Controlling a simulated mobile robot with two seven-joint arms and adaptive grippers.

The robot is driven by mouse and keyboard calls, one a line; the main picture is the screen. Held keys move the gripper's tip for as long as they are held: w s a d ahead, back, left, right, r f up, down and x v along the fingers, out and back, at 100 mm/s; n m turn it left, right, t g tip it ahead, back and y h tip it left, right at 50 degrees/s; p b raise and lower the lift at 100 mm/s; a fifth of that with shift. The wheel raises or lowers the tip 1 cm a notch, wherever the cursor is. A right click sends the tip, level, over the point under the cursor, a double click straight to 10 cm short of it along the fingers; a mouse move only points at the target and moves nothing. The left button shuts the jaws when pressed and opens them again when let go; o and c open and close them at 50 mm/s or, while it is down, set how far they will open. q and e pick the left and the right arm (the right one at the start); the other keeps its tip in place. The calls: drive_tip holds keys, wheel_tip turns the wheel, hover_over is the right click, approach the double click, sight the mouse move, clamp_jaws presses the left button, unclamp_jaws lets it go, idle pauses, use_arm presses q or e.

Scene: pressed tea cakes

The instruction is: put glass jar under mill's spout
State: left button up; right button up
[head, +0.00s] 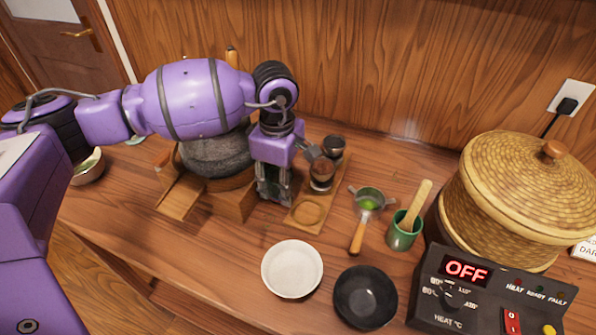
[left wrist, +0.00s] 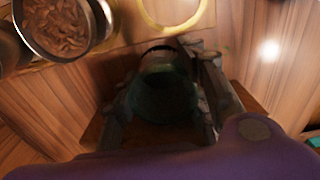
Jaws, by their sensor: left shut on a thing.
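My left gripper (head: 273,188) points down just right of the mill and is shut on the glass jar. In the left wrist view the jar (left wrist: 165,92) is a dark, greenish round vessel between the two fingers (left wrist: 168,100). The mill (head: 215,156) is a grey round stone on a wooden base, partly hidden behind my left arm. A sloping wooden board (head: 181,197) juts from its front left, and a wooden block (head: 232,202) from its front right. I cannot tell which is the spout. Whether the jar touches the counter is unclear. My right gripper is out of view.
Right of the gripper, a wooden tray (head: 293,222) holds a jar of brown bits (head: 321,174). A dark cup (head: 334,146), strainer (head: 368,200), green whisk cup (head: 402,236), white bowl (head: 292,268) and black bowl (head: 365,297) stand nearby. A basket steamer (head: 500,210) is at right.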

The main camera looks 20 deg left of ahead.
use_arm(q)
drive_tip(key=shift+f, duration=0.25)
drive_tip(key=shift+f, duration=0.1)
drive_tip(key=o, duration=1.2)
